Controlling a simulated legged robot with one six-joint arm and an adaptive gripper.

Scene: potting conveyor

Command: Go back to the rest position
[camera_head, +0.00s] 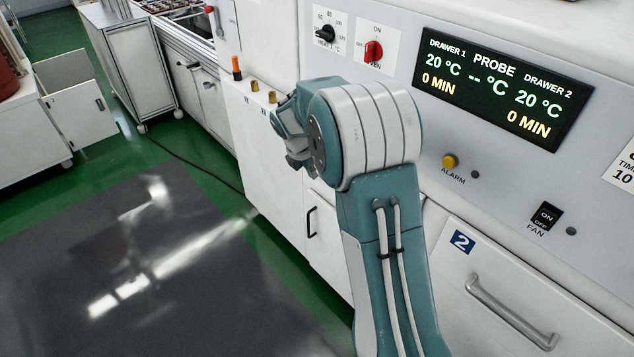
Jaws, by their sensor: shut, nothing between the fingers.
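My gripper (292,135) shows as a small teal and grey part at the left of my arm's large round joint, partly hidden behind it. It is shut and holds nothing. It is in front of the white cabinet's control panel (400,110), near the knobs on the panel's left. I cannot tell whether it touches the panel. My teal and white arm rises from the bottom of the view and bends at the round joint.
A dark display (502,88) reads 20 °C and 0 MIN for both drawers. Below are a yellow alarm button (450,161), a fan switch (546,216) and drawer 2 (520,290), which looks closed. A red knob (373,52) is above. Dark floor (130,270) at left is clear.

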